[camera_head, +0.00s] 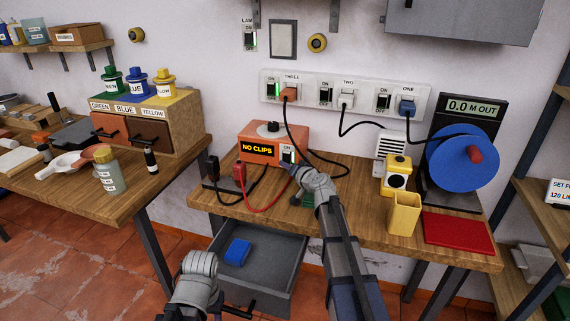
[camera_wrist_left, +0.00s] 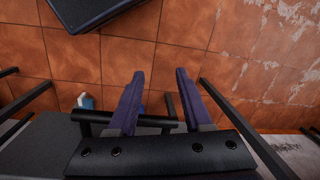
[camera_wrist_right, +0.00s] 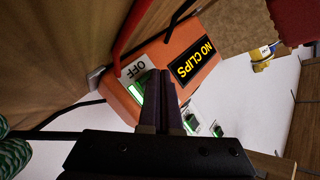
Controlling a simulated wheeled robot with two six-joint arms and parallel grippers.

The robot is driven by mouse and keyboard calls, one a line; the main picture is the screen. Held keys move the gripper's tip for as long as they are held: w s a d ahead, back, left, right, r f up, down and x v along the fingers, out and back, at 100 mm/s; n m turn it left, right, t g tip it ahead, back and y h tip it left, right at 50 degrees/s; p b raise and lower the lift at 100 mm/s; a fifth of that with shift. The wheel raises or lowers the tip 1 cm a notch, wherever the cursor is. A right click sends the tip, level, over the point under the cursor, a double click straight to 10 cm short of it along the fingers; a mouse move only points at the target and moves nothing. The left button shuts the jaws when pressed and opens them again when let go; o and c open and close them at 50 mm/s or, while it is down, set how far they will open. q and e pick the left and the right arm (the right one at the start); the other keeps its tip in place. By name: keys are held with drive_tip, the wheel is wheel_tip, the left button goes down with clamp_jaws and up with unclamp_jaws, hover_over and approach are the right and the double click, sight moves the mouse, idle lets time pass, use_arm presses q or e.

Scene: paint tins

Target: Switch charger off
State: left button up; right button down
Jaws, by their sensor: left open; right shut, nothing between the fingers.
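The charger (camera_head: 262,151) is an orange box with a black dial and a "NO CLIPS" display, standing on the bench. Its switch plate (camera_head: 287,153) is at its right front and has a lit green strip. In the right wrist view, the charger (camera_wrist_right: 206,88) is close, with "OFF" readable on its switch plate (camera_wrist_right: 118,70) and green lit beside my fingers. My right gripper (camera_wrist_right: 163,75) is shut and empty, its tips over the switch and partly hiding it. Contact cannot be told. My left gripper (camera_wrist_left: 158,76) is open and empty, low near the drawer handle (camera_wrist_left: 90,117).
A red lead (camera_head: 268,209) and black leads run around the charger. An open grey drawer (camera_head: 284,254) with a blue item (camera_head: 237,252) juts out below. A power strip (camera_head: 345,92) is on the wall. A blue reel (camera_head: 460,158) and yellow cup (camera_head: 404,214) stand right.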

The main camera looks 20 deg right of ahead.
drive_tip(key=shift+w+d, duration=0.1)
drive_tip(key=shift+w, duration=0.05)
idle(0.5)
drive_tip(key=shift+s+a+r, duration=0.1)
drive_tip(key=shift+s+a, duration=0.3)
drive_tip(key=shift+s, duration=0.2)
drive_tip(key=shift+s+a+r+p, duration=0.15)
drive_tip(key=shift+s+a, duration=0.3)
drive_tip(key=shift+s, duration=0.25)
drive_tip(key=shift+s+a+r+p, duration=0.1)
drive_tip(key=shift+s+a, duration=0.4)
drive_tip(key=shift+s, duration=0.2)
drive_tip(key=shift+s+a+r+p, duration=0.15)
drive_tip(key=shift+s+a, duration=0.3)
drive_tip(key=shift+s, duration=0.25)
drive_tip(key=shift+f, duration=0.1)
